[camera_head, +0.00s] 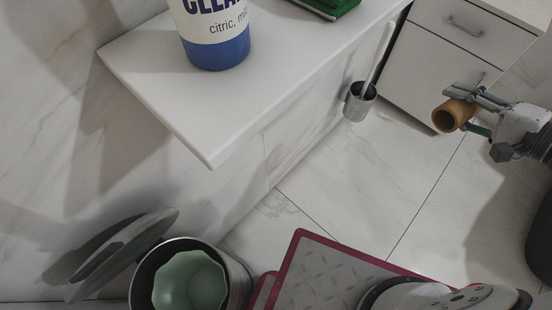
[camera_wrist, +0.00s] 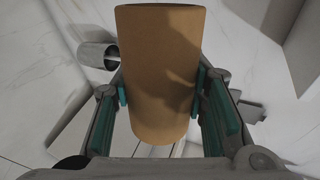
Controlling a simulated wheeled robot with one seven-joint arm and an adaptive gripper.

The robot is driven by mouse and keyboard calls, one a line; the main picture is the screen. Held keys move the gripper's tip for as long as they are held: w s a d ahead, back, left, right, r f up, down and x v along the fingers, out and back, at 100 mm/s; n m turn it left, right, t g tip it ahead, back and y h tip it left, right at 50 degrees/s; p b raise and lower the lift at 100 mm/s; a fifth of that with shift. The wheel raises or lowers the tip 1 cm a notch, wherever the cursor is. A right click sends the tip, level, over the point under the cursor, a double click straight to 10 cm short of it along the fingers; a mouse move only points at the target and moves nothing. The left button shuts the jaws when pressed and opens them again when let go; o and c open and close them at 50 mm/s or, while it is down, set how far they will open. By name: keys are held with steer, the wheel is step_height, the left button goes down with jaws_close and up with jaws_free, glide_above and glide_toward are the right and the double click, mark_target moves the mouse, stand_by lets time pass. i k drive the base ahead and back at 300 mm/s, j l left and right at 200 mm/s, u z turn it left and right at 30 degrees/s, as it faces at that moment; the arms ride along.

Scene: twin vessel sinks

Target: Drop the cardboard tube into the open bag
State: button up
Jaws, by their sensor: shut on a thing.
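The brown cardboard tube (camera_head: 445,119) is at the right of the head view, held in the air by my gripper (camera_head: 468,108). In the wrist view the tube (camera_wrist: 160,75) stands between the two finger pads, which press on its sides. The gripper is shut on it. A pale green, open-mouthed, faceted thing (camera_head: 190,283) sits inside a round bin at the lower left of the head view; it looks like the open bag's liner, but I cannot be sure. My gripper and the tube are far to the right of it and apart from it.
The bin (camera_head: 241,280) has its grey lid (camera_head: 125,255) raised at left. A white shelf (camera_head: 165,75) bears a cleaner container (camera_head: 216,50) and a green item (camera_head: 328,5). A metal brush holder (camera_head: 358,103) is near the wall. A red-edged panel (camera_head: 335,275) lies beside the bin. Drawers (camera_head: 435,50) stand behind.

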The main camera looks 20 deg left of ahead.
mark_target(215, 285)
steer(key=k+l+u, duration=0.1)
steer(key=l+u, duration=0.35)
steer(key=k+l+u, duration=0.15)
steer(key=l+u, duration=0.35)
steer(key=k+u, duration=0.3)
steer(key=u, duration=0.15)
steer(key=k+j+u, duration=0.2)
steer(key=u, duration=0.25)
steer(key=k+l, duration=0.15)
steer(key=l, duration=0.15)
steer(key=k+l, duration=0.2)
steer(key=l, duration=0.1)
